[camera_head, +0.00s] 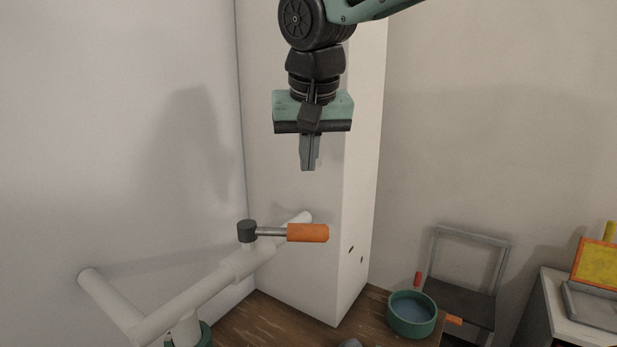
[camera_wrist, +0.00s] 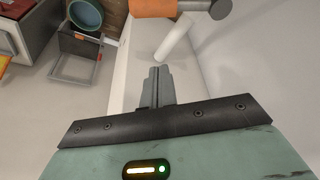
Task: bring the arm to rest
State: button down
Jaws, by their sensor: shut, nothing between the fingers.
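My gripper (camera_head: 309,168) hangs pointing down from my dark and green arm at the upper middle of the head view. Its fingers are together with nothing between them. It is in the air, in front of the white column. In the wrist view my gripper (camera_wrist: 158,72) shows its closed fingers at the middle. Below the gripper in the head view, an orange handle (camera_head: 308,233) sticks out sideways from a dark knob on a white pipe (camera_head: 210,295). The gripper is apart from the handle. The orange handle (camera_wrist: 155,8) also shows at the top of the wrist view.
A white column (camera_head: 290,200) stands in the corner behind the gripper. A grey chair (camera_head: 460,290), a green bowl (camera_head: 398,323) with blue inside and a cabinet (camera_head: 548,315) with a yellow and orange object (camera_head: 597,262) are at lower right. Air around the gripper looks clear.

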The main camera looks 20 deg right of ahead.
jog(key=shift+r, duration=0.15)
dwell(0.3)
jog(key=s+a+f+n+g+b, duration=0.1)
jog(key=s+f+n, duration=0.2)
jog(key=s+f, duration=0.5)
jog(key=s+a+f+n+g+b, duration=0.1)
jog(key=s+f+n+b, duration=0.1)
jog(key=s+f, duration=0.6)
jog(key=s+a+f+n+g+y+b, duration=0.1)
jog(key=s+f+n, duration=0.3)
jog(key=s+f, duration=0.5)
jog(key=shift+s+a+n+g, duration=0.3)
jog(key=shift+g, duration=0.2)
